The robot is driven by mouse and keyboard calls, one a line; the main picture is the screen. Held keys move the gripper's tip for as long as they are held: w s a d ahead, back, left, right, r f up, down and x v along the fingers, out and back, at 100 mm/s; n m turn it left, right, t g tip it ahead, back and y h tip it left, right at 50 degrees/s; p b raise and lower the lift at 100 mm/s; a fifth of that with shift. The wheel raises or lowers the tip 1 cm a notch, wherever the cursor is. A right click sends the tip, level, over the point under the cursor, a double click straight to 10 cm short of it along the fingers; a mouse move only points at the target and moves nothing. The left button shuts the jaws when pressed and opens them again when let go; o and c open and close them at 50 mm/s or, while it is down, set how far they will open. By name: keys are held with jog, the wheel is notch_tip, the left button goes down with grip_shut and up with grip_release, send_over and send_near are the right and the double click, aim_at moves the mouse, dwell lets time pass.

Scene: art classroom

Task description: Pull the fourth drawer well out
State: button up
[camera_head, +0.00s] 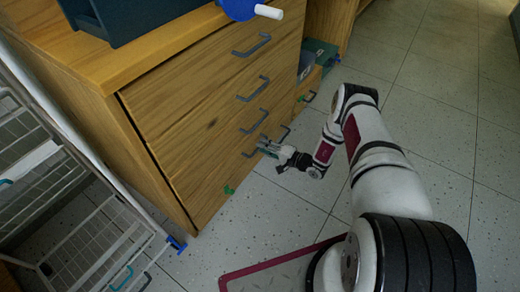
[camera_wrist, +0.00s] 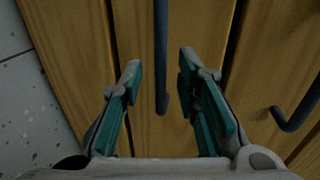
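The wooden cabinet (camera_head: 190,110) has a column of dark grey bar handles on its front. The fourth handle down (camera_head: 286,131) is low on the front, partly hidden by my gripper (camera_head: 266,150). The drawer fronts look flush, with none visibly pulled out. In the wrist view my gripper (camera_wrist: 157,75) is open, with teal finger pads. One dark handle (camera_wrist: 161,60) runs between the fingertips, with gaps visible on both sides. It is on the fourth drawer front (camera_wrist: 140,130). The handle above (camera_wrist: 290,118) shows at the right.
A white wire rack (camera_head: 85,225) stands left of the cabinet. A dark blue tray (camera_head: 130,15) and a blue object with a white handle (camera_head: 240,9) sit on top. Open tiled floor (camera_head: 270,210) lies before the drawers. Another low wooden unit (camera_head: 309,88) stands beyond.

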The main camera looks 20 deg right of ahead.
jog(key=shift+b+x, duration=0.3)
jog(key=shift+x, duration=0.95)
grip_shut()
jog(key=shift+s, duration=0.1)
